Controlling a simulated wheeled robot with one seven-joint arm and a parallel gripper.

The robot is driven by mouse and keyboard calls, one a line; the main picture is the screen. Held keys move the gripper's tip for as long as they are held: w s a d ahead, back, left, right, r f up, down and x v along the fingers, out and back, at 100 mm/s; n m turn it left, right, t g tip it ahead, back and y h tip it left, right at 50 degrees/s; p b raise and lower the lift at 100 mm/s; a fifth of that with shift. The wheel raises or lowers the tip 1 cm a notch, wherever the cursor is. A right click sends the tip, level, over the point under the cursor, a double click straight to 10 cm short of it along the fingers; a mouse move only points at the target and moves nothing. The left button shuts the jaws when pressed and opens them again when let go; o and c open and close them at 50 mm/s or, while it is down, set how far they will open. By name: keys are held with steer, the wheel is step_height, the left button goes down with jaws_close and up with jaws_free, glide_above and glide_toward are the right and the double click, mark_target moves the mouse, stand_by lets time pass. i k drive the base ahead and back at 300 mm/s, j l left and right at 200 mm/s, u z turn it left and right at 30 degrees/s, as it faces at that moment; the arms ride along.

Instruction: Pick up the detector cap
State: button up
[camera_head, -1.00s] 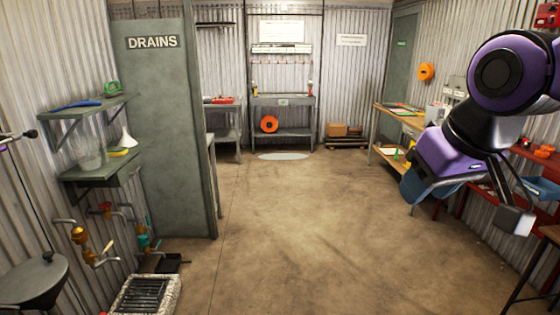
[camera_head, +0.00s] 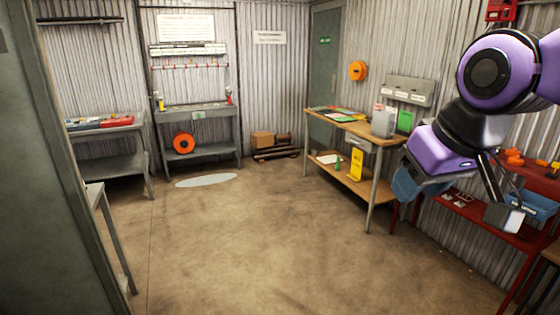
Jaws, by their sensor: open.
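I cannot make out a detector cap anywhere in this view; small items on the benches and shelves are too small to tell apart. My gripper (camera_head: 505,216) hangs at the right of the picture below my purple and black arm, in front of the red shelving. It is open, with nothing seen in it. It is apart from all the benches.
A wooden bench (camera_head: 362,128) with papers and a grey box stands right of centre. A grey bench (camera_head: 190,112) and a grey table (camera_head: 106,126) stand at the back. Red shelving (camera_head: 470,212) is at right. A grey-green panel (camera_head: 35,170) blocks the left.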

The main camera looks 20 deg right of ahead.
mark_target(516, 161)
steer(key=i+l+z, duration=0.25)
steer(key=i+z, duration=0.2)
steer(key=i, duration=0.25)
steer(key=i+z, duration=0.5)
steer(key=i, duration=0.15)
steer(key=i+j+z, duration=0.2)
steer(key=i+z, duration=0.25)
steer(key=i, duration=0.25)
steer(key=i+l+z, duration=0.1)
steer(key=i+z, duration=0.25)
steer(key=i, duration=0.3)
steer(key=i+z, duration=0.35)
steer(key=i, duration=0.25)
steer(key=i+j+z, duration=0.3)
steer(key=i, duration=0.3)
